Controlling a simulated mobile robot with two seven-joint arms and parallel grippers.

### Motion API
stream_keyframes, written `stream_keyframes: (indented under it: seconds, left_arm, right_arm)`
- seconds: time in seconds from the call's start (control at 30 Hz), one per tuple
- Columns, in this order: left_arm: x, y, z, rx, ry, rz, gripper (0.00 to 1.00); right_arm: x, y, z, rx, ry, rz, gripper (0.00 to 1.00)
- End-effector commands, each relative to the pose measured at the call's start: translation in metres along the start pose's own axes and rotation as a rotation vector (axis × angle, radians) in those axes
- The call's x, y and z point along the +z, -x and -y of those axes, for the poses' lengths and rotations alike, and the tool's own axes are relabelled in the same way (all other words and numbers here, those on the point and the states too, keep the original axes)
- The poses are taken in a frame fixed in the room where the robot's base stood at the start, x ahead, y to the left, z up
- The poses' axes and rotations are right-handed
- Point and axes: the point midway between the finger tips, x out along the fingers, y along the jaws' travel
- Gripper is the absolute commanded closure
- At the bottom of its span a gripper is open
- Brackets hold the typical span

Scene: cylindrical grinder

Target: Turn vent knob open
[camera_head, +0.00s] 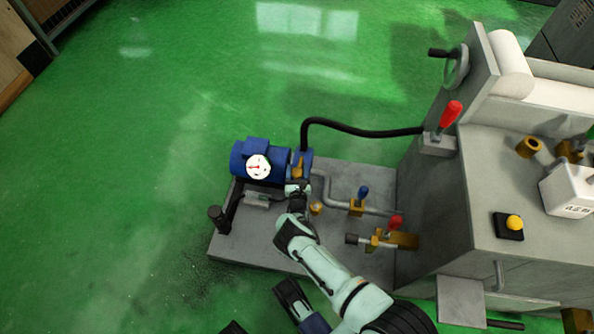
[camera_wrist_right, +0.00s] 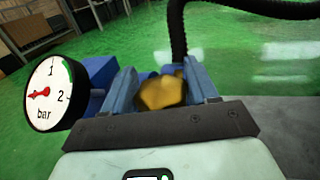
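The vent knob is a small brass-yellow piece, seen between my fingers in the right wrist view (camera_wrist_right: 160,92). In the head view, brass shows at the right end of the blue pump (camera_head: 299,166). My right gripper (camera_head: 298,184) reaches it from the front; its two fingers (camera_wrist_right: 162,88) stand on either side of the knob with no clear gap, so it looks shut on it. The fingers and wrist partly hide the knob, and its turn angle cannot be read.
A round gauge (camera_head: 258,167) sits left of the knob, close to my right gripper. A black hose (camera_head: 360,131) arches behind it. Blue-handled (camera_head: 363,192) and red-handled (camera_head: 396,222) valves stand to the right on the grey base plate (camera_head: 250,247). Green floor is clear at left.

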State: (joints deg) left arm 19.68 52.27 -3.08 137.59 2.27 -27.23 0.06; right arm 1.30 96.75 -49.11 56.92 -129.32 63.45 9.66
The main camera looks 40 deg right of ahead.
Motion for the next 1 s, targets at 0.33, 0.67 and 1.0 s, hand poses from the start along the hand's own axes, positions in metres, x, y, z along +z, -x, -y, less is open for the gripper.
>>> stream_keyframes:
  seconds: [0.33, 0.67, 1.0]
  left_arm:
    - [-0.003, 0.003, -0.002, 0.005, -0.003, -0.010, 0.57]
    - [-0.018, 0.016, -0.016, 0.031, -0.021, -0.069, 0.57]
    - [-0.017, 0.012, -0.015, 0.028, -0.019, -0.062, 0.57]
  right_arm:
    - [0.000, 0.001, 0.001, 0.026, 0.001, -0.001, 0.72]
    - [-0.001, 0.002, 0.001, 0.220, 0.005, -0.003, 0.72]
    - [-0.004, 0.002, -0.001, 0.538, 0.004, -0.005, 0.72]
